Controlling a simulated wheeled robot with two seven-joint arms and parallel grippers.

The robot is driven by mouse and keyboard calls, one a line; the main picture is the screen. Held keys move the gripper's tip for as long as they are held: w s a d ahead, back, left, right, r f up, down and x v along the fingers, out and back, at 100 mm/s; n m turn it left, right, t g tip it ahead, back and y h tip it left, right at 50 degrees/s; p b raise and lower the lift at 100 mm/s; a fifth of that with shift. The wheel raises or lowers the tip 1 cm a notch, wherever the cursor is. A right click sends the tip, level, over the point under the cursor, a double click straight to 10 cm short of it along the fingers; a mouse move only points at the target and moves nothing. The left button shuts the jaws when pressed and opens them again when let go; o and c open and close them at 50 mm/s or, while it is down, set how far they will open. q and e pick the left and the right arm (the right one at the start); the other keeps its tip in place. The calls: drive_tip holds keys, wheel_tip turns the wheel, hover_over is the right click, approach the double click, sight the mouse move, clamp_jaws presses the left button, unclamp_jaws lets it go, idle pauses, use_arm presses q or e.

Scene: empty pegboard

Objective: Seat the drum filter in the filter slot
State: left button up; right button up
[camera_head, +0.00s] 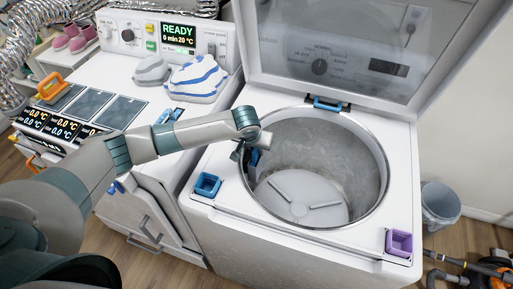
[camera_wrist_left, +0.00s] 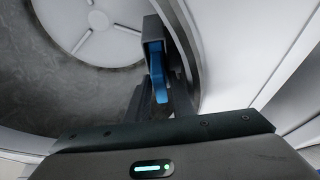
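A blue piece, which looks like the drum filter (camera_wrist_left: 159,75), sits in or against a grey rectangular housing (camera_wrist_left: 153,29) beside the drum's inner wall. The housing may be the filter slot, but I cannot tell for sure. In the head view the blue piece (camera_head: 254,158) shows just below my left gripper (camera_head: 254,146), at the left rim of the open washer drum (camera_head: 335,150). In the wrist view dark finger parts (camera_wrist_left: 160,101) lie on both sides of the blue piece's lower end; whether they grip it is unclear. My right gripper is not in view.
The washer lid (camera_head: 365,35) stands open behind the drum. A blue cup (camera_head: 207,185) and a purple cup (camera_head: 399,242) are on the washer top. Folded cloths (camera_head: 197,78) lie on the machine at left. A grey bin (camera_head: 440,204) stands at right.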

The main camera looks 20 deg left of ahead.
use_arm(q)
drive_tip(key=shift+r, duration=0.15)
drive_tip(key=b+v, duration=0.2)
drive_tip(key=v, duration=1)
idle(0.6)
